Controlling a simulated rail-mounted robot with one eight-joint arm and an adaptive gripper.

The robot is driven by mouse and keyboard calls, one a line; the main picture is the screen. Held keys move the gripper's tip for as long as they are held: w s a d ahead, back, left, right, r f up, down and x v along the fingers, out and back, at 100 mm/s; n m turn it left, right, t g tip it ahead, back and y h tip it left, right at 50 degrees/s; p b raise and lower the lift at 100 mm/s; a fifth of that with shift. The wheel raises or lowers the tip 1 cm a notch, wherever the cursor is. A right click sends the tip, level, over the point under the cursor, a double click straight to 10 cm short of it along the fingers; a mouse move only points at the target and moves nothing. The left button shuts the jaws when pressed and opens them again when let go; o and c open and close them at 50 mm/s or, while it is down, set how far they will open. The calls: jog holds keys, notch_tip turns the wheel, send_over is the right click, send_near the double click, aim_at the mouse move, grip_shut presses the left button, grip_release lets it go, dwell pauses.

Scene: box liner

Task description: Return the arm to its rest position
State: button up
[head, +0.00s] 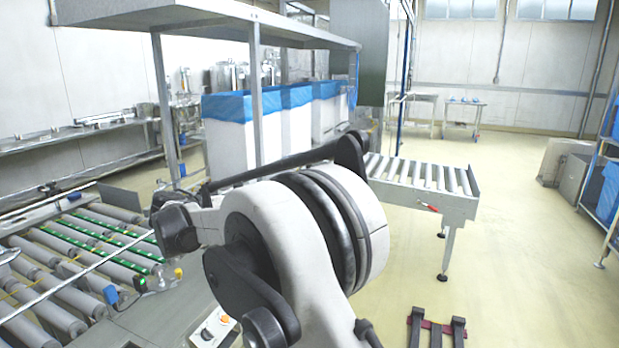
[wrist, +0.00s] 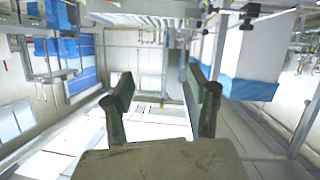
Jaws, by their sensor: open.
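My gripper (wrist: 163,90) shows in the wrist view with its two dark green fingers spread apart. Nothing is between the fingers. My arm (head: 310,235) fills the middle of the head view, folded, with its big white and black joint close to the camera. I cannot clearly make out the gripper fingers in the head view. The wrist view looks upside down, with a white box with a blue liner (wrist: 248,88) at its right.
A roller conveyor (head: 75,255) runs at the left, beside my arm. Another conveyor (head: 425,180) stands behind the arm. White boxes with blue liners (head: 228,140) stand under a metal shelf (head: 200,12). The floor (head: 540,255) at the right is mostly clear.

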jog(key=s+d+r+n+g+y+p, duration=0.15)
jog(key=s+d+r, duration=0.35)
jog(key=d, duration=0.5)
jog(key=s+d+r+g+p, duration=0.1)
jog(key=s+d+r+g, duration=0.1)
jog(key=s+d, duration=0.6)
jog(key=s+d+r+g+y+p, duration=0.15)
jog(key=s+d+r, duration=0.25)
jog(key=d, duration=0.8)
jog(key=s+d+f+y+p, duration=0.1)
jog(key=s+d+f, duration=0.1)
jog(key=s, duration=0.8)
jog(key=s+d+f+n+y+p, duration=0.1)
jog(key=s+d, duration=0.4)
jog(key=s, duration=0.5)
jog(key=s+d+f+y+p, duration=0.1)
jog(key=s+d+f+p, duration=0.1)
jog(key=s, duration=0.8)
jog(key=shift+d+f+n+g+y+p, duration=0.35)
jog(key=shift+d+f, duration=0.3)
jog(key=shift+d, duration=0.35)
